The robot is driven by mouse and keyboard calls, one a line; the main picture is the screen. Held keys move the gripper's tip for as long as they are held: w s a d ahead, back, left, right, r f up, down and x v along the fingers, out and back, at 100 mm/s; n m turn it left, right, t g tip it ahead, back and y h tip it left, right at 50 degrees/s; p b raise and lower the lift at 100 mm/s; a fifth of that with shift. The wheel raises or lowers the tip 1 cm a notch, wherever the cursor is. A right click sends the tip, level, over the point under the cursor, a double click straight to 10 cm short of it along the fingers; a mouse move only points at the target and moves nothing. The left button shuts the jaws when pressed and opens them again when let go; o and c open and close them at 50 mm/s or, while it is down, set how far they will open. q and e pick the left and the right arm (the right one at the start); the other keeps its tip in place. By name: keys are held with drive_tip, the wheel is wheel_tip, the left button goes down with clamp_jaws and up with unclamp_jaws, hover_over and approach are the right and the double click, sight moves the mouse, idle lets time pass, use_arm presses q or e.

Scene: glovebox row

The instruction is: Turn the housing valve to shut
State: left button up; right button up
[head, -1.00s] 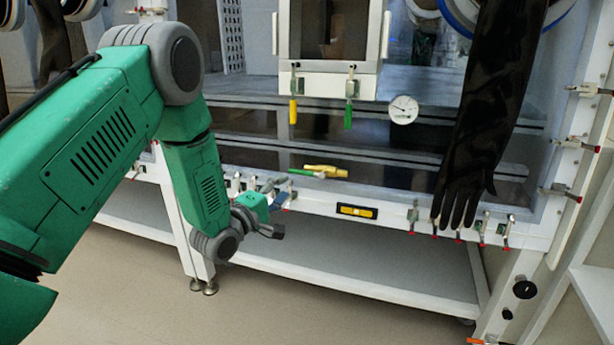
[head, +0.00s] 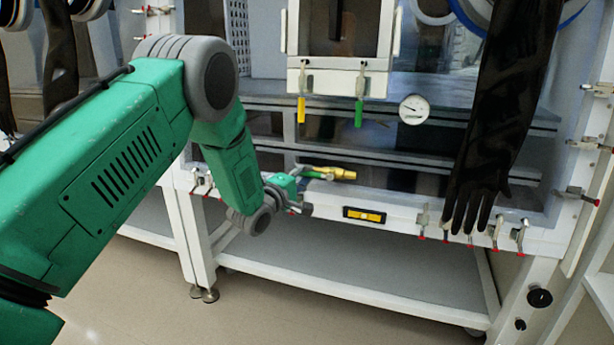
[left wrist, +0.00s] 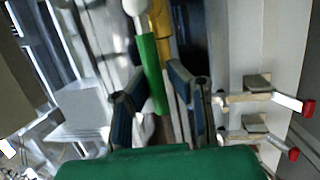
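A brass valve (head: 338,173) with a green lever handle (head: 316,174) sits at the front of the glovebox housing, above the sill. In the left wrist view the green handle (left wrist: 151,73) runs from a pale round hub toward my palm, with the yellow brass body (left wrist: 160,25) beside it. My left gripper (head: 301,194) is just left of and below the handle in the head view. In the left wrist view its fingers (left wrist: 158,86) are apart, with the handle's lower end between them. I cannot tell whether either finger touches it. My right gripper is not in view.
Yellow (head: 301,109) and green (head: 359,112) handles hang under the transfer door, near a round gauge (head: 414,109). A black glove (head: 500,120) hangs at the right. Clamps with red tips (head: 497,233) and a small yellow level (head: 364,215) line the front sill.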

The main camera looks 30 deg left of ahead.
use_arm(q)
drive_tip(key=shift+a, duration=0.1)
clamp_jaws()
drive_tip(key=shift+d, duration=0.25)
drive_tip(key=shift+m+p, duration=0.3)
drive_tip(key=shift+p, duration=0.1)
drive_tip(key=shift+p, duration=0.3)
